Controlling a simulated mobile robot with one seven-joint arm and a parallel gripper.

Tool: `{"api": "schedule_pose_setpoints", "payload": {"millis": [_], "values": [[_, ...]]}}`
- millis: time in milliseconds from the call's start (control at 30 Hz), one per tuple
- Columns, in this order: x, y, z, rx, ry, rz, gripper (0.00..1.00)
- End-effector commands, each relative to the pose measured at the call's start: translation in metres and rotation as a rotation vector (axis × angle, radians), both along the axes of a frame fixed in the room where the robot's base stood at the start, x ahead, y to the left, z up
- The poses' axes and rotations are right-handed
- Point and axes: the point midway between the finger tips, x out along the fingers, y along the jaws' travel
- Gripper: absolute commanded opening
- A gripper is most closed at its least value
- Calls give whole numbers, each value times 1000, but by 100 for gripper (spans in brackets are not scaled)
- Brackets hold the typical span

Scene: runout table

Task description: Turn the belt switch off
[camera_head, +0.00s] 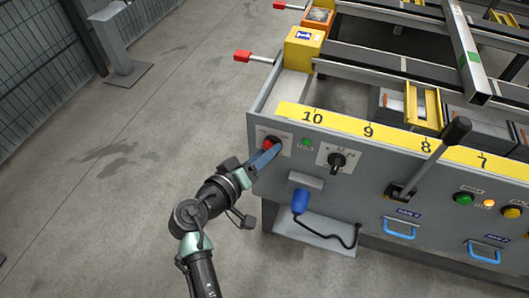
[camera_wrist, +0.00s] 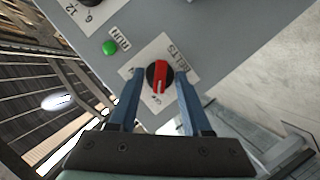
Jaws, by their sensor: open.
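The belt switch is a red knob on a black round base, on a white plate labelled BELTS, seen in the wrist view (camera_wrist: 158,76). The knob's red bar runs roughly up and down in that view, with a pale mark toward its lower end. Small lettering on the plate is too blurred to read surely. In the head view the switch (camera_head: 270,142) shows red at the panel's left end, partly hidden by my gripper (camera_head: 266,155). In the wrist view my gripper (camera_wrist: 159,74) is open, its blue fingers on either side of the knob, with gaps visible.
A green RUN lamp (camera_wrist: 109,47) is beside the plate. Right of it on the panel are a black dial (camera_head: 337,160), a blue plug (camera_head: 300,201) with a black cable, and a tall lever (camera_head: 430,160).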

Motion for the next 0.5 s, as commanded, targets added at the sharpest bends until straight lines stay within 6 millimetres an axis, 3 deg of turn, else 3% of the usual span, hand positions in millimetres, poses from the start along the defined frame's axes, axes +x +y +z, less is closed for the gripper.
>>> {"api": "schedule_pose_setpoints", "payload": {"millis": [167, 500], "values": [[-9, 8, 4, 0, 0, 4, 49], [-66, 46, 24, 2, 0, 5, 49]]}}
